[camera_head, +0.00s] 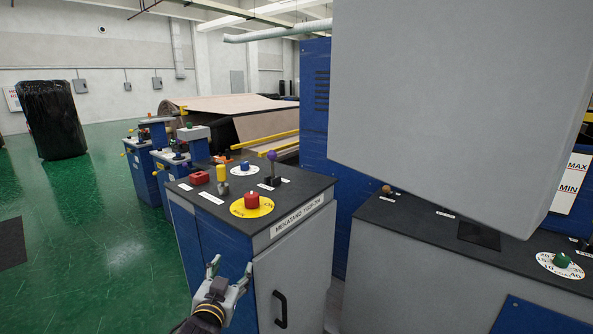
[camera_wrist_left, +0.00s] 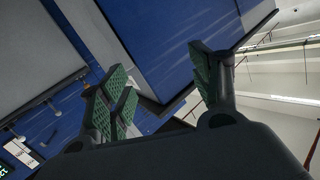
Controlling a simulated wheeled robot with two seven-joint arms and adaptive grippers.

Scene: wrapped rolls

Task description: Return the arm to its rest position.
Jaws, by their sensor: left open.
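I cannot tell whether the gripper touches the cabinet. My right gripper shows in neither view.
The cabinet top carries a red button (camera_head: 252,199) on a yellow disc and a purple-knobbed lever (camera_head: 271,157). A large grey box (camera_head: 460,95) fills the upper right. A black wrapped roll (camera_head: 52,120) stands at the left. Green floor (camera_head: 110,240) is open at the left.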

